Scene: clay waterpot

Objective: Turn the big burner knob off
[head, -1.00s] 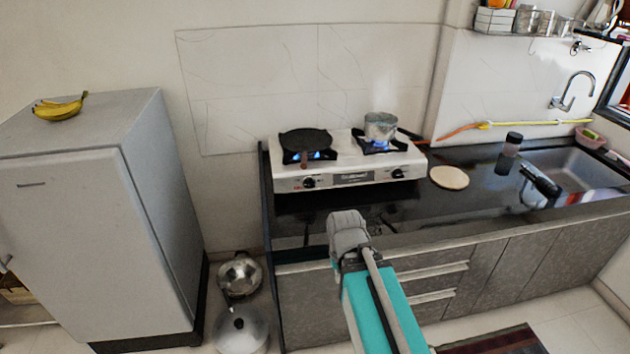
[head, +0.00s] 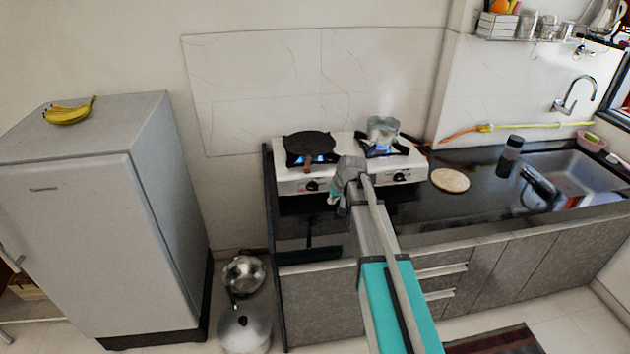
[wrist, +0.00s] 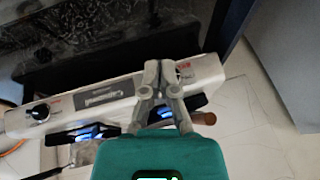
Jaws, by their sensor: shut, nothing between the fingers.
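The white two-burner stove (head: 285,180) stands on the dark counter with blue flames at both burners. Its left knob (head: 312,186) and right knob (head: 400,177) are black, on the front panel. My gripper (head: 333,194) is in front of the panel, just right of the left knob. In the wrist view my gripper (wrist: 161,66) is shut and empty, with its fingers over the panel. One knob (wrist: 40,111) shows at the left there; the other is hidden or unclear near the fingers. I cannot tell whether the fingers touch the panel or which burner is big.
A dark pan (head: 308,144) sits on the left burner and a metal pot (head: 382,130) on the right. The pan's brown handle (wrist: 205,118) is close to my fingers in the wrist view. A round board (head: 450,180) lies right of the stove. A fridge (head: 85,220) stands left.

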